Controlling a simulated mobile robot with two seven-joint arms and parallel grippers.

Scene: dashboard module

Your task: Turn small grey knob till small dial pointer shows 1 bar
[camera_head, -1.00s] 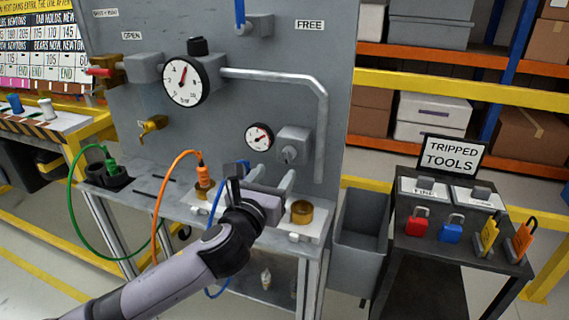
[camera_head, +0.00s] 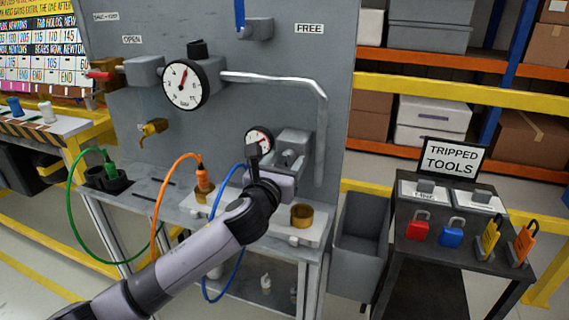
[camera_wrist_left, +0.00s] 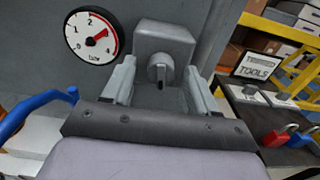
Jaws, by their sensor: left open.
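The small dial (camera_head: 259,139) is a white round gauge with a black rim on the grey panel. In the left wrist view the small dial (camera_wrist_left: 91,36) is marked in bar, and its red pointer points up and right, past the 2. The small grey knob (camera_wrist_left: 160,70) sits on the front of a grey box (camera_wrist_left: 164,42) just right of the dial. My left gripper (camera_head: 272,158) is open in front of the box. In the wrist view its fingers stand left and right of the knob; I cannot tell whether they touch it. My right gripper is not in view.
A large dial (camera_head: 186,84) and a bent grey pipe (camera_head: 290,78) are on the panel. An orange hose (camera_head: 164,205) and a blue hose (camera_head: 215,255) hang near my arm. A brass cup (camera_head: 302,215) stands on the ledge below. A grey bin (camera_head: 362,230) is at the right.

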